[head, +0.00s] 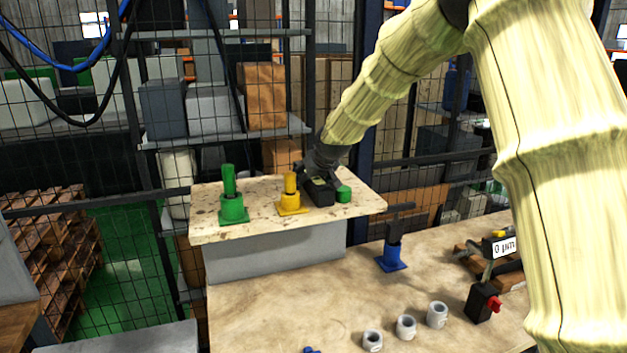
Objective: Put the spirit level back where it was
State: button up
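My gripper (316,180) is above the right part of the raised speckled board (262,228), pointing down. A small black block with a pale yellow-green patch (319,194) is at its fingertips; it looks like the spirit level, but it is small and partly covered. I cannot tell whether the fingers are closed on it or whether it touches the board. A green round piece (343,194) is just right of the block. A yellow stand (291,197) is just left of it, and a green stand (232,200) is farther left.
The board rests on a grey block (275,258) on the workbench (270,315). A blue stand with a dark T-shaped top (393,247) is to the right. Several grey rings (406,327) sit in front. A gauge reading 0 µm (503,246) and a black-and-red block (484,303) are farther right.

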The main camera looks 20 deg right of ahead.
grip_shut()
jog(key=shift+r, duration=0.1)
dwell(0.3)
